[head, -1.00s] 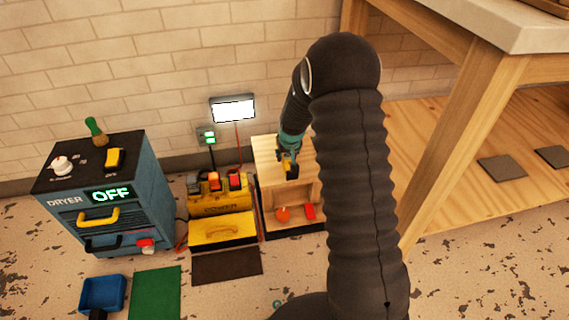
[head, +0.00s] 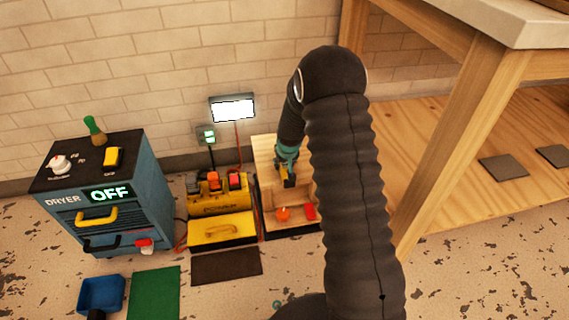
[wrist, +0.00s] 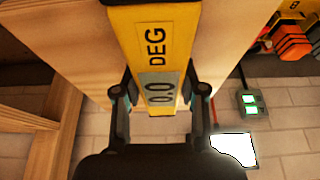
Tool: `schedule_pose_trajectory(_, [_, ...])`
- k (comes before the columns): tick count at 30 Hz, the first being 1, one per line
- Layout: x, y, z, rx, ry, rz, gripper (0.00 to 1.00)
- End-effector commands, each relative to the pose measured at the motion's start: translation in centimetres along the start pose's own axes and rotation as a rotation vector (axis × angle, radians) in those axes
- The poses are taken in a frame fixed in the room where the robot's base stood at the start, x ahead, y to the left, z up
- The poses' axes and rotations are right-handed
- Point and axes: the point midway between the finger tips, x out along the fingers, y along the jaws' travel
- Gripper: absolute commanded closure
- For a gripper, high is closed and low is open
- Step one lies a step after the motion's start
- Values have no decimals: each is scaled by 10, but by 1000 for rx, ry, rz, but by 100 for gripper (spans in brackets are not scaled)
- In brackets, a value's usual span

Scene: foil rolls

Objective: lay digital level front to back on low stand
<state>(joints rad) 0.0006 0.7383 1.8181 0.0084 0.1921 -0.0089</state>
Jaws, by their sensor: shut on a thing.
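The digital level (wrist: 150,40) is a yellow bar with a dark-framed display reading 0.0 DEG. In the wrist view it runs from the top edge down between my fingers. My gripper (wrist: 160,102) is shut on it, one finger on each side. In the head view my gripper (head: 287,170) is over the low wooden stand (head: 264,150), and the level is mostly hidden. Pale wood (wrist: 75,45) shows behind the level in the wrist view. I cannot tell whether the level touches it.
A yellow machine (head: 216,205) stands close left of the stand, with a blue dryer (head: 105,205) further left. An orange knob (head: 283,213) and red block (head: 310,211) are low at the stand's front. A lit panel (head: 233,108) is on the wall. A wooden bench leg (head: 440,140) rises at right.

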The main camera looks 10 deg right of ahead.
Motion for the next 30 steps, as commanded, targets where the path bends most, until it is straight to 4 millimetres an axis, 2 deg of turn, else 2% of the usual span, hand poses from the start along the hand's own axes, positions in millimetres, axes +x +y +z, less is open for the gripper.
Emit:
schedule_pose_trajectory(5, [5, 0, 2, 0, 1, 0, 100])
schedule_pose_trajectory(6, [4, 0, 2, 0, 0, 0, 49])
schedule_pose_trajectory(8, [4, 0, 2, 0, 0, 0, 34])
schedule_pose_trajectory(20, [-1, 0, -1, 0, 0, 0, 34])
schedule_pose_trajectory(25, [-21, 0, -4, 0, 2, 0, 34])
schedule_pose_trajectory(30, [-56, 0, -4, 0, 3, 0, 34])
